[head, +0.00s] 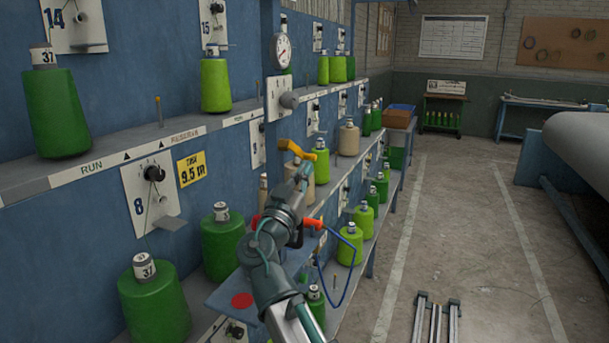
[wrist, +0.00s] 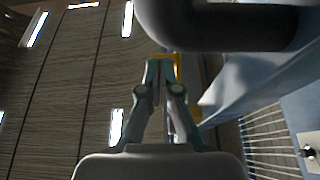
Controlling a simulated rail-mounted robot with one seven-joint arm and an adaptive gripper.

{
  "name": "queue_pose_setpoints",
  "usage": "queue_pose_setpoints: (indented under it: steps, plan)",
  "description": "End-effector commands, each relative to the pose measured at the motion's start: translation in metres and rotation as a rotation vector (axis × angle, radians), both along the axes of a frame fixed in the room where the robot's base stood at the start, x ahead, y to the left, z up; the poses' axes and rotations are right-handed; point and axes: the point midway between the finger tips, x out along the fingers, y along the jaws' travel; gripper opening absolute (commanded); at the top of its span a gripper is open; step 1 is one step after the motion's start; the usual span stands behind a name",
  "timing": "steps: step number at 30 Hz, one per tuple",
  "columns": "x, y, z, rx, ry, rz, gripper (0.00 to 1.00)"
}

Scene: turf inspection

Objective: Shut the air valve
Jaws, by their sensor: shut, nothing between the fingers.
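The yellow lever (head: 293,148), which looks like the air valve's handle, is on the blue frame below the pressure gauge (head: 282,50) in the head view. It lies slanted, its right end lower. My gripper (head: 304,168) is shut and empty, its tips just below the lever's right end; I cannot tell if they touch. In the wrist view the shut fingers (wrist: 160,66) point up at a yellow part (wrist: 179,68), seen behind and beside the tips. The valve body is hidden in the head view.
Shelves with green yarn cones (head: 55,112) line the left. An orange-red handled tool (head: 312,223) with a blue hose (head: 349,285) hangs beside my arm. A dark curved pipe (wrist: 230,25) is close above the fingers in the wrist view.

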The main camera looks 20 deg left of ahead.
Motion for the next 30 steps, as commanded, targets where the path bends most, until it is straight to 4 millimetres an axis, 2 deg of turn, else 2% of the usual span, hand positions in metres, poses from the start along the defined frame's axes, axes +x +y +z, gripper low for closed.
queue_pose_setpoints:
  steps: [1,5,12,18,24,30]
  plan:
    - [-0.004,-0.001,-0.01,0.001,0.0,-0.001,0.0]
    - [-0.013,-0.002,-0.019,0.001,-0.002,-0.004,0.0]
    - [-0.059,0.003,-0.04,-0.001,0.0,-0.003,0.0]
    - [-0.086,0.007,-0.054,-0.001,0.0,-0.004,0.0]
    - [-0.099,0.009,-0.06,-0.001,0.0,-0.005,0.0]
    - [-0.1,0.009,-0.06,-0.001,0.0,-0.006,0.0]
